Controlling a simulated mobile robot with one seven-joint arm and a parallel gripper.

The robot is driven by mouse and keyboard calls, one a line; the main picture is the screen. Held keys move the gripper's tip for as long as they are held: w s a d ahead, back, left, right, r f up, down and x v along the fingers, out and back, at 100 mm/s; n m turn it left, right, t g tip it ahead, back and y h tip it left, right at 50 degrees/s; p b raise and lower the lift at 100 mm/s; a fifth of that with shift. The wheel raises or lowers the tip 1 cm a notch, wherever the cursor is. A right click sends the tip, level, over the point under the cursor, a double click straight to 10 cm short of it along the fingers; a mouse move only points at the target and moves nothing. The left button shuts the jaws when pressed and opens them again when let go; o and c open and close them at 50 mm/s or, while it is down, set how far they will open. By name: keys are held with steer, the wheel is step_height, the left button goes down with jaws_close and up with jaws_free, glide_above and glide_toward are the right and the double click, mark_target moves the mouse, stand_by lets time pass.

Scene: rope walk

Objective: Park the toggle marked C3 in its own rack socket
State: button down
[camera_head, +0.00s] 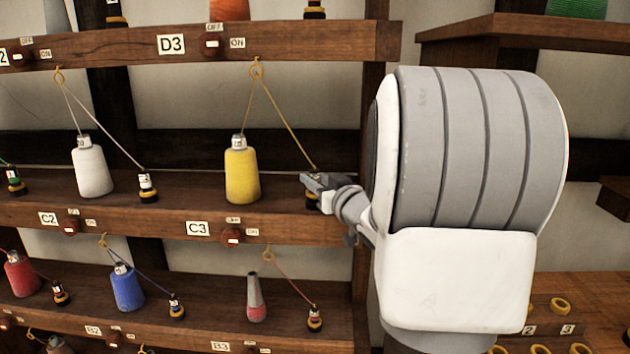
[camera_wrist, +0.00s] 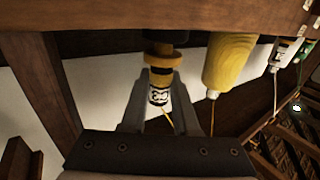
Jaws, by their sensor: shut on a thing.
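The toggle (camera_wrist: 158,97), with a white printed label and black and yellow bands, is between the two fingers of my gripper (camera_wrist: 160,105). Its marking is too small to read surely. The wrist view shows the shelf upside down, and the toggle's banded end points at a dark base against the shelf; I cannot tell if it is seated. In the head view my gripper (camera_head: 316,181) is at the shelf above the C3 plate (camera_head: 198,228), right of the yellow cone (camera_head: 242,176). It hides most of the toggle. A yellow cord runs from the toggle up to a ring (camera_head: 256,69).
The yellow cone also shows in the wrist view (camera_wrist: 228,62), close beside my gripper. A wooden post (camera_head: 369,150) stands just right of the gripper. A white cone (camera_head: 92,170) and its toggle (camera_head: 147,189) stand left. A small switch (camera_head: 231,236) is on the shelf front.

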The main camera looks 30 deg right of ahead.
steer(key=shift+f+b, duration=0.55)
steer(key=shift+f, duration=0.1)
steer(key=c, duration=0.9)
jaws_free()
steer(key=shift+c, duration=0.2)
steer(key=s+a, duration=0.1)
steer(key=s, duration=1)
steer(key=shift+p, duration=0.45)
